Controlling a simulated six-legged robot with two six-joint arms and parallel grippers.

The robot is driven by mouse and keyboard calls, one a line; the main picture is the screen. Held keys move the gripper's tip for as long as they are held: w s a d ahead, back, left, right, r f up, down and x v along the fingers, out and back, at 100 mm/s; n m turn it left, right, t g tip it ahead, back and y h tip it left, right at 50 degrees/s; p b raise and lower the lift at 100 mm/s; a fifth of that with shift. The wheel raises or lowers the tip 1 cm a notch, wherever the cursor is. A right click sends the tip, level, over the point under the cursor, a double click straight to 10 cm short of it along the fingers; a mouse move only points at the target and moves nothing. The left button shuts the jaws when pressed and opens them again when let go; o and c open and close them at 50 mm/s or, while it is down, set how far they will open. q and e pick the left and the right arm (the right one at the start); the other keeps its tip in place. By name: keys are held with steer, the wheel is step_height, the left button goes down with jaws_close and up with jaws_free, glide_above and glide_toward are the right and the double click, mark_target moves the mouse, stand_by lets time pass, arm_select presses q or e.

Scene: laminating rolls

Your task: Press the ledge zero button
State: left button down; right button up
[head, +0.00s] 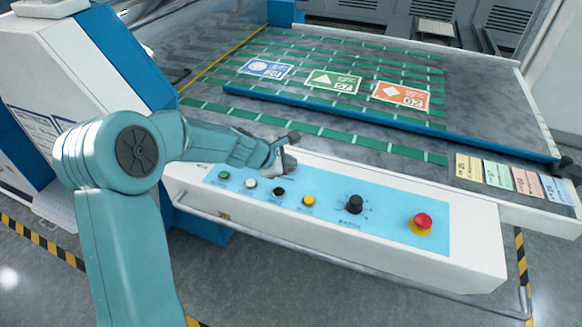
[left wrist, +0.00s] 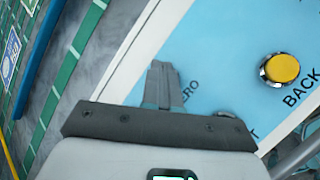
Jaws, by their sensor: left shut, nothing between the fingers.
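The light-blue control panel (head: 385,228) on the white ledge carries a green button (head: 224,175), a white button (head: 251,182), a black button (head: 279,191) and a yellow button (head: 309,201). My left gripper (head: 284,164) hangs over the back edge of the panel, behind the white and black buttons. In the left wrist view its grey fingers (left wrist: 162,84) are shut and empty over the panel. Letters reading "ERO" show just right of them; the button of that label is hidden. The yellow button (left wrist: 281,68), marked "BACK", is to the right. Contact cannot be told.
A black knob (head: 354,204) and a red mushroom button (head: 423,221) are farther right on the panel. A metal rail (head: 330,268) runs along the ledge front. Behind lies a grey table with green strips, a blue bar (head: 330,109) and coloured cards.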

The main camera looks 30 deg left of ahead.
arm_select(q)
steer(key=shift+r+p, duration=0.75)
steer(key=shift+r, duration=0.05)
step_height(320, 180, up, 5)
steer(key=p, duration=0.4)
steer(key=shift+p, duration=0.4)
stand_by(0.3)
